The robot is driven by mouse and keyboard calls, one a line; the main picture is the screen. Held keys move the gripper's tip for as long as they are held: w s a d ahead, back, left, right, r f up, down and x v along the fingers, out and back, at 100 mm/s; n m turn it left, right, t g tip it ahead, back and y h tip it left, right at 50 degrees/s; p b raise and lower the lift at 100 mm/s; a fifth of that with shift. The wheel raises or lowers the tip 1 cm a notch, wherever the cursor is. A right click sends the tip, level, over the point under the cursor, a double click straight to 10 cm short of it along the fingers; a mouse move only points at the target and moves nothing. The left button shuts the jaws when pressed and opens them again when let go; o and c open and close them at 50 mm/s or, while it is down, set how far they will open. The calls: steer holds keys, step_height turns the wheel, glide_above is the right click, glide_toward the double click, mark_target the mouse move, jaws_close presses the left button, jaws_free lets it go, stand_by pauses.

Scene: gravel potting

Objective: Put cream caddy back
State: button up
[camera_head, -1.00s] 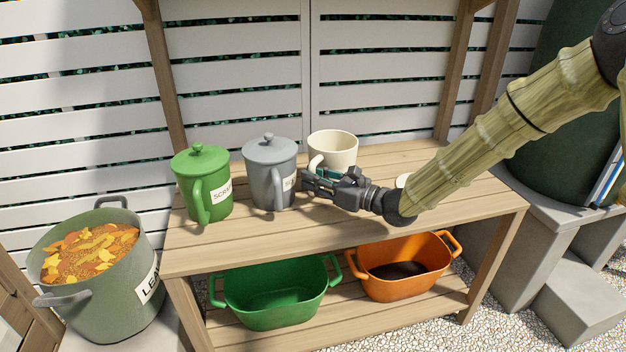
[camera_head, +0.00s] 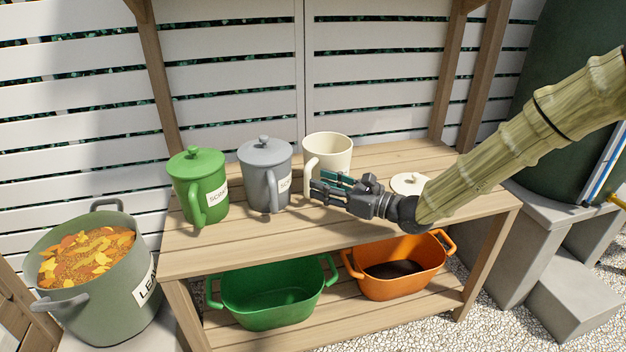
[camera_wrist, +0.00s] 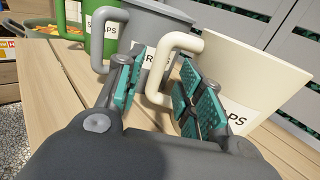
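The cream caddy (camera_head: 333,155) stands upright and without a lid on the wooden bench, right of the grey caddy. Its handle faces left toward the front. In the wrist view, the cream caddy (camera_wrist: 245,80) is close ahead, with its handle beyond and between my fingertips. My gripper (camera_head: 318,188) is in front of the cream caddy, low beside its handle. In the wrist view, my gripper (camera_wrist: 160,85) has its teal-padded fingers apart, with nothing clamped between them. The cream lid (camera_head: 410,183) lies on the bench to the right, partly behind my arm.
A grey caddy (camera_head: 265,175) and a green caddy (camera_head: 197,185), both lidded, stand to the left. A green tub (camera_head: 270,295) and an orange tub (camera_head: 398,275) sit on the lower shelf. A leaf bin (camera_head: 110,300) is at far left. The bench (camera_head: 240,240) front is clear.

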steer(key=p+v, duration=0.1)
steer(key=v, duration=0.4)
steer(key=shift+s+d, duration=0.1)
steer(key=shift+d, duration=0.25)
steer(key=shift+v, duration=0.75)
